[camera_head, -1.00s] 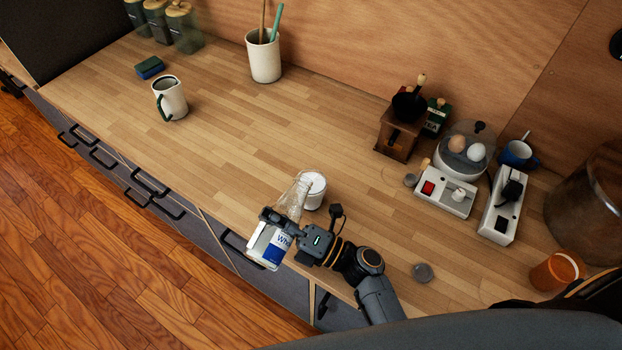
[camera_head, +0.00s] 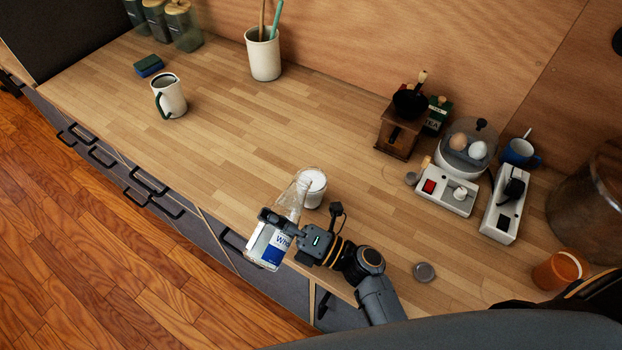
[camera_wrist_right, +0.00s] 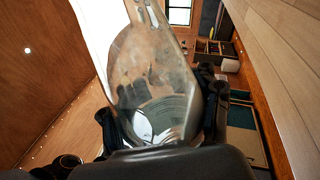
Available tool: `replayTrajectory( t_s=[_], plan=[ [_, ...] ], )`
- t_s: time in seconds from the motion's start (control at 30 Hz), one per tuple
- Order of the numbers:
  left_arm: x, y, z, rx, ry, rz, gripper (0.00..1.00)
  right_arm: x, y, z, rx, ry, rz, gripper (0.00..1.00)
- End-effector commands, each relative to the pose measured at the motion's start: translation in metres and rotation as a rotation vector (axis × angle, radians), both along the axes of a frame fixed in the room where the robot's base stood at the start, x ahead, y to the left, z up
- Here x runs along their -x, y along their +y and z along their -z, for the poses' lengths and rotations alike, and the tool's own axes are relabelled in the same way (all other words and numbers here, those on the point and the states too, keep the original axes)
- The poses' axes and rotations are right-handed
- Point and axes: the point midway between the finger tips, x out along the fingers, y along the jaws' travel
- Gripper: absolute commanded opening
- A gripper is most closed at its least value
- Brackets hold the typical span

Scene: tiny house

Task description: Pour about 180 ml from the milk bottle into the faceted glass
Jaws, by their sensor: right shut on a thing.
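The milk bottle (camera_head: 275,246), clear glass with a blue and white label, is tilted at the counter's front edge. My right gripper (camera_head: 288,229) is shut around its body. The bottle's clear neck reaches up and right to the faceted glass (camera_head: 313,196), overlapping its left side in the head view. The faceted glass stands upright on the counter with white milk showing near its top. Whether milk is flowing cannot be told. In the right wrist view, the clear bottle (camera_wrist_right: 155,85) fills the middle between my fingers, with white along its upper left. My left gripper is out of view.
A mug (camera_head: 170,97) and a utensil crock (camera_head: 263,55) stand further back. A coffee grinder (camera_head: 398,135), an egg cooker (camera_head: 466,150) and a power strip (camera_head: 503,205) are to the right. The counter's middle is clear.

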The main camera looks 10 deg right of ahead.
Motion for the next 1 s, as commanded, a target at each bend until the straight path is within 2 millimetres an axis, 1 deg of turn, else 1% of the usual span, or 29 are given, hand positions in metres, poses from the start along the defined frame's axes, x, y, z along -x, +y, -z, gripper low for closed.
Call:
replayTrajectory(
  t_s=[0.03, 0.07, 0.1, 0.17, 0.2, 0.27, 0.33, 0.43, 0.6, 0.8, 1.0],
  plan=[
    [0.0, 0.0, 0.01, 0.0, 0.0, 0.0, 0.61, 0.001, 0.001, 0.007, 0.011, -0.018, -0.001, 0.0],
    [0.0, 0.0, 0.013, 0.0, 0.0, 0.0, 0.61, 0.001, 0.001, 0.008, 0.024, -0.032, -0.001, 0.0],
    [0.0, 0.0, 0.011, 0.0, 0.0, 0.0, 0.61, -0.001, 0.0, 0.005, 0.065, -0.081, -0.003, 0.0],
    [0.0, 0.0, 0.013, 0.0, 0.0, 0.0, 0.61, -0.002, -0.001, 0.005, 0.125, -0.15, -0.003, 0.0],
    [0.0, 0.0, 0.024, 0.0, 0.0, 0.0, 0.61, -0.004, -0.003, 0.016, 0.158, -0.189, -0.003, 0.0],
    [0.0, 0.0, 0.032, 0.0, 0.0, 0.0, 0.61, -0.006, -0.004, 0.024, 0.211, -0.251, -0.003, 0.0],
    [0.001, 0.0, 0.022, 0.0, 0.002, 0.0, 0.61, -0.011, -0.008, 0.011, 0.29, -0.345, -0.003, 0.0],
    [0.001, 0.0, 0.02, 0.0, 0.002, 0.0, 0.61, -0.016, -0.012, 0.007, 0.4, -0.471, -0.002, 0.0],
    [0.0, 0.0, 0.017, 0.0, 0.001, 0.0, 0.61, -0.012, -0.009, 0.008, 0.562, -0.66, -0.002, 0.0],
    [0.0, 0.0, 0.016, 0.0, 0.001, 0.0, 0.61, -0.012, -0.008, 0.01, 0.723, -0.848, 0.002, 0.0],
    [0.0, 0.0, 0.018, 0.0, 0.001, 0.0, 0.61, -0.013, -0.009, 0.015, 0.813, -0.95, 0.003, 0.0]
  ],
)
